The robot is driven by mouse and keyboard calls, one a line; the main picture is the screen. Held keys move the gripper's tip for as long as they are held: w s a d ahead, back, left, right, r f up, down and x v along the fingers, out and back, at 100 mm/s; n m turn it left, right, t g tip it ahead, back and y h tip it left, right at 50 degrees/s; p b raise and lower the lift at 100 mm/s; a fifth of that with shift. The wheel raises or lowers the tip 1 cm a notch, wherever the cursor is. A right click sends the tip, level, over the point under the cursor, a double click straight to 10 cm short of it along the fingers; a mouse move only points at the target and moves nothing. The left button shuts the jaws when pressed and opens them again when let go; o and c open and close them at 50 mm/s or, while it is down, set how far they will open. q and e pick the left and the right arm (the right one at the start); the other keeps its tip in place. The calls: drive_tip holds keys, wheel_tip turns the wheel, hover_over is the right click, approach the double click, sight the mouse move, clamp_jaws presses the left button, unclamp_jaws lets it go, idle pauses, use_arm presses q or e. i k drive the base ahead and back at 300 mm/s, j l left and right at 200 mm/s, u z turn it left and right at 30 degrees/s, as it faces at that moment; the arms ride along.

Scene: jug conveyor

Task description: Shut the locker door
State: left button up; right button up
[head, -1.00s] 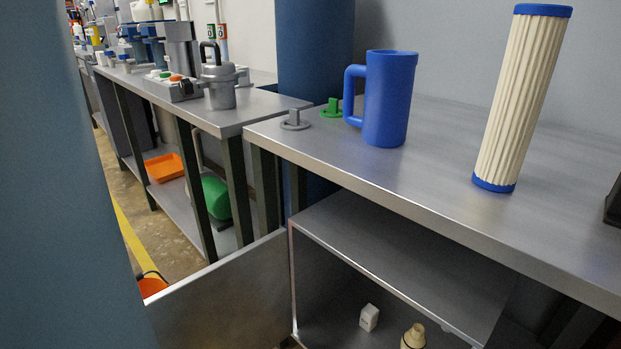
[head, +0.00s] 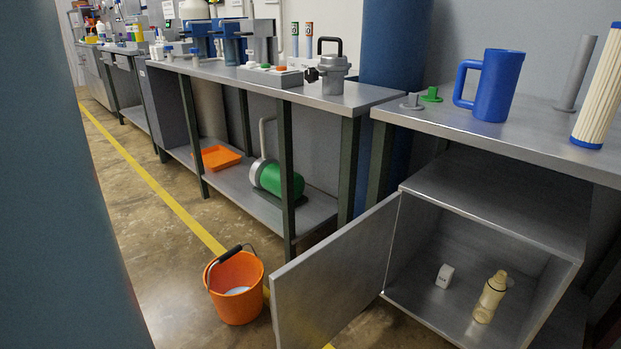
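The locker door (head: 335,279) is a grey metal panel in the head view. It stands wide open, swung out to the left of the locker (head: 490,205) and hinged on the locker's left side. The locker is a grey metal box under the right table. On its floor are a small white box (head: 444,276) and a beige bottle (head: 489,297). The door's lower part is cut off by the picture's bottom edge. Neither of my grippers is in the view.
An orange bucket (head: 237,288) with a black-gripped handle stands on the floor just left of the door. The right table (head: 540,128) holds a blue mug (head: 493,86) and a pleated filter (head: 601,90). A long workbench (head: 362,97) runs back left. A blue-grey surface (head: 55,190) blocks the left side.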

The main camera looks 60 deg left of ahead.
sight(316, 295)
drive_tip(key=k+j, duration=0.15)
drive_tip(key=j, duration=0.2)
drive_tip(key=k+j, duration=0.35)
drive_tip(key=j, duration=0.3)
drive_tip(key=k+j, duration=0.15)
drive_tip(key=j, duration=1.55)
drive_tip(key=k, duration=0.45)
